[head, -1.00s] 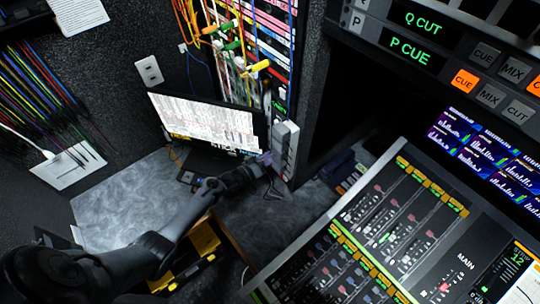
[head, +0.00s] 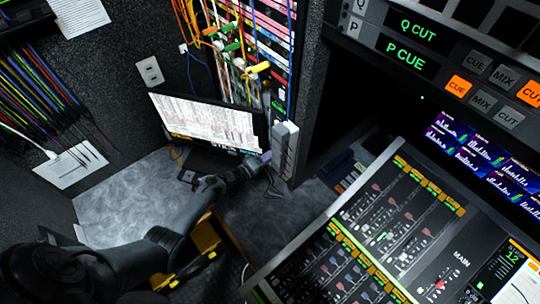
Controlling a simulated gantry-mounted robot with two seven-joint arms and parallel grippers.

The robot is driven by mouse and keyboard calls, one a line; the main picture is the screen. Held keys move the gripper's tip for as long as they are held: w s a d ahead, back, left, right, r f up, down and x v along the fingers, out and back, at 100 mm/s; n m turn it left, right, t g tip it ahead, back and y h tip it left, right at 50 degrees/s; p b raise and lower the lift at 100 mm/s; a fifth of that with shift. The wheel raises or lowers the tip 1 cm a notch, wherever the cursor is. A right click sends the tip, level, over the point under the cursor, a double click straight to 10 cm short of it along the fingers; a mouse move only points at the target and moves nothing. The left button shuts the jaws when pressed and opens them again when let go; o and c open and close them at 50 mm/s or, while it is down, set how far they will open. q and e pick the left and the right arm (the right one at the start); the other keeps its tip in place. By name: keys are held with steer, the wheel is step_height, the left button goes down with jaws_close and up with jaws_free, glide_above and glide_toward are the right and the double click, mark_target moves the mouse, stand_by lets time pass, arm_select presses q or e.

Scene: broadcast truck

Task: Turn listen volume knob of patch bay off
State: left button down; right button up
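The patch bay (head: 268,30) is a tall rack at the top centre of the head view, with orange, yellow, red and blue cables plugged across its rows. I cannot make out the listen volume knob; it is too small or hidden. My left arm comes in from the lower left, and my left gripper (head: 262,160) is low at the rack's foot, just right of the monitor. It is small and dark, and I cannot tell whether its fingers are open or shut. My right gripper is not in view.
A lit monitor (head: 208,122) stands left of the rack, above a grey desk (head: 130,200). A grey box (head: 285,148) is on the rack's lower right edge, close to my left gripper. A mixing console (head: 400,235) fills the lower right. A yellow case (head: 205,240) lies below my arm.

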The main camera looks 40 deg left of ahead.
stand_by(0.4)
arm_select(q)
steer(key=c, duration=0.9)
jaws_free()
steer(key=shift+o, duration=0.2)
steer(key=s+a+p, duration=0.1)
steer(key=s+a, duration=0.1)
steer(key=s, duration=0.8)
steer(key=shift+s+p, duration=0.3)
steer(key=shift+s+a+r, duration=0.1)
